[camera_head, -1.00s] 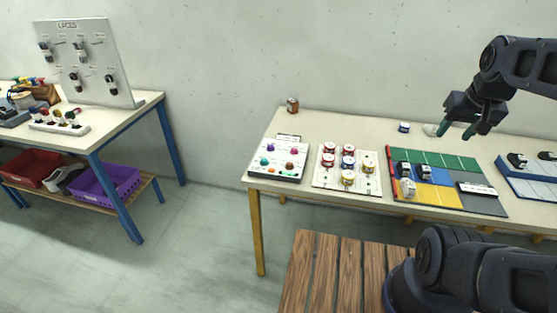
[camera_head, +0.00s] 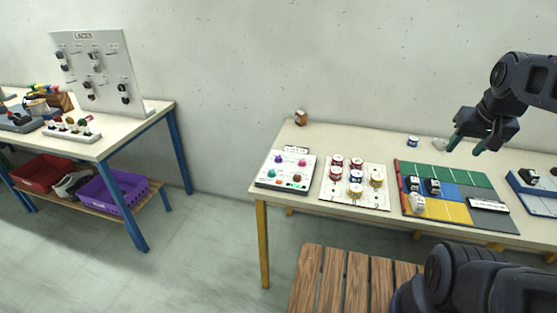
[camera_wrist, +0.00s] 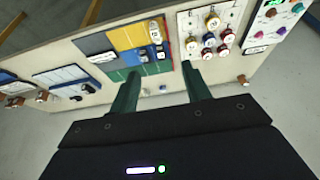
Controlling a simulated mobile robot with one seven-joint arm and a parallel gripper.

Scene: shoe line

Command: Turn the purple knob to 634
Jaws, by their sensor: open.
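A white control panel (camera_head: 262,181) lies at the left end of the long table. A purple knob (camera_head: 279,159) is at its upper left, with a magenta knob, a teal knob and a brown-red knob around it. The reading on the panel is too small to tell. In the wrist view part of the panel (camera_wrist: 262,28) shows at the top right. My gripper (camera_head: 466,147) is open and empty, above the right part of the table and well right of the panel. Its two fingers (camera_wrist: 160,88) are apart in the wrist view.
Right of the panel are a white board (camera_head: 327,196) with several round tins and a coloured mat (camera_head: 449,178) with small items. A brown jar (camera_head: 300,118) stands at the back. A slatted wooden surface (camera_head: 345,278) is in front. Another table (camera_head: 130,133) is at left.

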